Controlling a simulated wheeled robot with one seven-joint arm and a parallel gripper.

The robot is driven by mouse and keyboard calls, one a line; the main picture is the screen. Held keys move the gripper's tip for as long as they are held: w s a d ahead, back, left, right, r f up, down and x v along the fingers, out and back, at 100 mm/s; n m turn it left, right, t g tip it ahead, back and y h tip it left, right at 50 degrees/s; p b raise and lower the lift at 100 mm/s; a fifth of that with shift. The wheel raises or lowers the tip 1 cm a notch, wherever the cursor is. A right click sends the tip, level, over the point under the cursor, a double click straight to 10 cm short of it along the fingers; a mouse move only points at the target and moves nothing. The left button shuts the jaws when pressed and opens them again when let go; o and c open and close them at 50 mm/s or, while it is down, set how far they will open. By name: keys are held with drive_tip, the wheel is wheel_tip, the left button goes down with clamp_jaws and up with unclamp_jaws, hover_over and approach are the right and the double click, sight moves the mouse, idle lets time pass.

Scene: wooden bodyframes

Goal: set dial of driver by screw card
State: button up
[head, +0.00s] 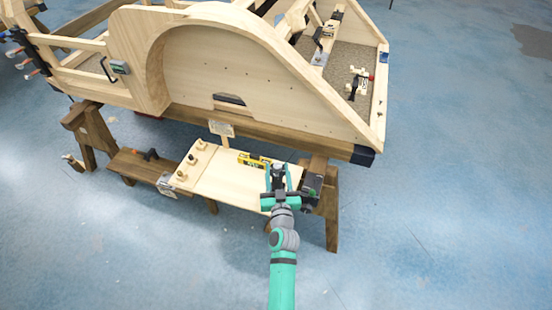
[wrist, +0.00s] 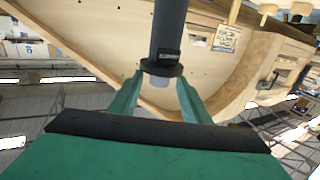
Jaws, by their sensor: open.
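My gripper (head: 279,169) is open over the right part of the pale wooden board in the head view. A dark object, likely the driver (head: 278,175), shows between its fingers, partly hidden by the gripper. In the wrist view, a dark grey cylinder with a black collar (wrist: 165,67) and a pale end stands between the open fingers (wrist: 159,88). I cannot tell whether the fingers touch it, and no dial setting is readable. A small printed card (head: 221,128), likely the screw card, stands upright behind the board; it also shows in the wrist view (wrist: 227,40).
The pale board (head: 225,185) holds several small wooden pegs (head: 193,157) at left and a yellow level (head: 254,160) at the back. A dark tool (head: 313,187) lies right of my gripper. The large wooden bodyframe (head: 210,65) rises behind. Open floor lies in front.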

drive_tip(key=w, duration=0.6)
drive_tip(key=shift+a, duration=0.15)
drive_tip(key=c, duration=1)
